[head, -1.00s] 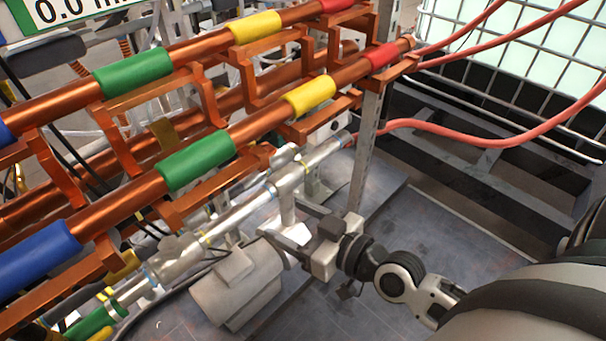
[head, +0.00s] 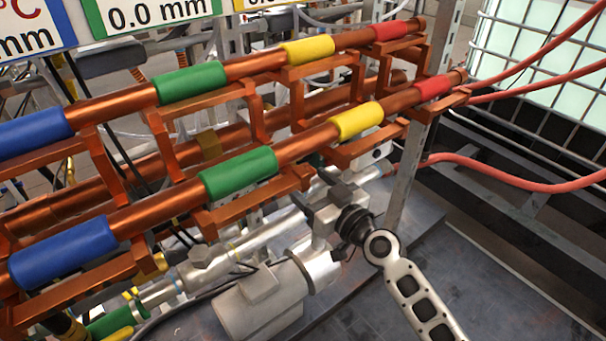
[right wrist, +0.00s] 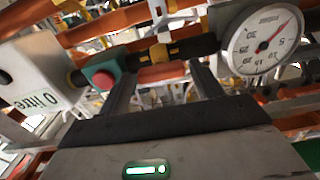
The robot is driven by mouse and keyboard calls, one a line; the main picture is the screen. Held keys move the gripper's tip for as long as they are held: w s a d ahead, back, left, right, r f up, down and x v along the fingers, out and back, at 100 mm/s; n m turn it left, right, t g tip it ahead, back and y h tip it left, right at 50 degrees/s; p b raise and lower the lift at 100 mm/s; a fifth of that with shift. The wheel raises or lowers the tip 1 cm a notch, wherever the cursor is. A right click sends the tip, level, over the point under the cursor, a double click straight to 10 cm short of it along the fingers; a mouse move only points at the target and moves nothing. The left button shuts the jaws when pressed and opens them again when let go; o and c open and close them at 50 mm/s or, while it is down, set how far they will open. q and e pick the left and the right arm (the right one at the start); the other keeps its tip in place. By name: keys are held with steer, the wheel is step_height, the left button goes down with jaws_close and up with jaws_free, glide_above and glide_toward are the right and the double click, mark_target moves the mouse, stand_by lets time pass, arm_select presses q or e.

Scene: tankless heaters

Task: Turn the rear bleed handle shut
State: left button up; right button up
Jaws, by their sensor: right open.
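My right gripper (head: 308,203) reaches in from the lower right in the head view, beside the silver pipe (head: 265,236) under the copper bars. In the right wrist view, its two fingers (right wrist: 162,88) stand apart, with no object clearly held between them. A dark pipe with yellow bands (right wrist: 178,50) runs across beyond the fingertips. A teal part with a red face (right wrist: 104,79) shows by the left finger. I cannot tell for sure which part is the rear bleed handle. My left gripper is out of view.
A round white gauge (right wrist: 262,42) is close on the right in the wrist view, and a white box labelled litre (right wrist: 35,80) on the left. Copper bars with a green sleeve (head: 238,173) lie above the gripper. A grey post (head: 407,180) stands to its right.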

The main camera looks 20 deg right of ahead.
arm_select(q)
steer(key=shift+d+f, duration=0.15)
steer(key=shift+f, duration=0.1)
arm_select(e)
steer(key=shift+x, duration=1.4)
steer(key=c, duration=0.7)
